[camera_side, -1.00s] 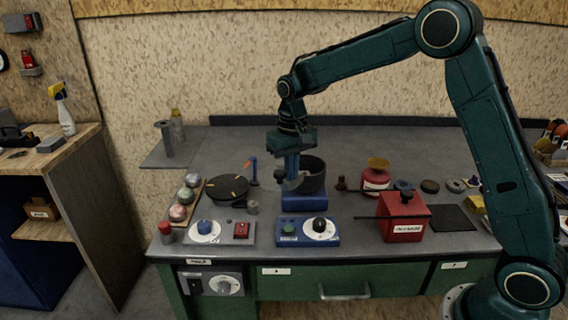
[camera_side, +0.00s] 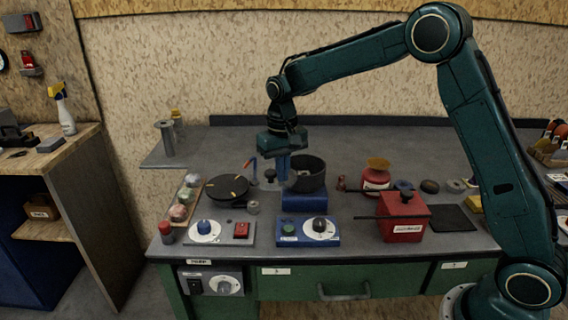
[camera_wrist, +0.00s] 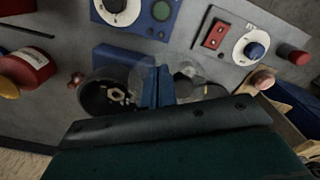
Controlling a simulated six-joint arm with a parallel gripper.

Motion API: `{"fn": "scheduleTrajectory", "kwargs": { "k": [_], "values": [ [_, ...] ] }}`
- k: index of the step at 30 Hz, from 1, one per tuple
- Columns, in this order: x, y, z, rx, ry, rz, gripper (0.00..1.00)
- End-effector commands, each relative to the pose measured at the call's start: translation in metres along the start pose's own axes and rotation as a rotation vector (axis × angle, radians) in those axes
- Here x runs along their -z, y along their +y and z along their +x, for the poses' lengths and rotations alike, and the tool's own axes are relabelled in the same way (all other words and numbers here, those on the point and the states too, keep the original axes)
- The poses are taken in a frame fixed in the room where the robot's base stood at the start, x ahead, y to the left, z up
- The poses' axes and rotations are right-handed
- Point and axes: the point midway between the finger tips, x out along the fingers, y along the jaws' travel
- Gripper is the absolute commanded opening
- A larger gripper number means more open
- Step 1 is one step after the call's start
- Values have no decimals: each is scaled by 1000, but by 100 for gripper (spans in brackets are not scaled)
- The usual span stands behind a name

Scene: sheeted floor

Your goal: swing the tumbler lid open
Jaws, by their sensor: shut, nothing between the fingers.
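The tumbler is a black drum (camera_side: 308,174) on a blue base (camera_side: 304,201). In the wrist view the drum (camera_wrist: 92,104) faces up and shows nut-like pieces inside. A clear, faint round lid (camera_wrist: 142,76) shows beside the drum mouth, next to my fingers; its exact angle is hard to tell. My gripper (camera_side: 283,178) points down at the left side of the drum. Its blue fingers (camera_wrist: 158,72) are shut and empty, close to the lid. I cannot tell whether they touch it.
A black round plate (camera_side: 227,187) lies left of the tumbler, with a small blue-tipped post (camera_side: 252,168) behind. Control boxes with knobs (camera_side: 308,231) stand in front. A red box (camera_side: 404,216) and red jar (camera_side: 376,178) stand right.

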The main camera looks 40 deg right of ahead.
Motion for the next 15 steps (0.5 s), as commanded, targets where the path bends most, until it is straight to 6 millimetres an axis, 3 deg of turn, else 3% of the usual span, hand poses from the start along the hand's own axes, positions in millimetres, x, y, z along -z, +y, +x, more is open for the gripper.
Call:
{"fn": "scheduleTrajectory", "kwargs": {
  "k": [15],
  "values": [
    [10,-16,0,0,0,0,0]
  ]
}}
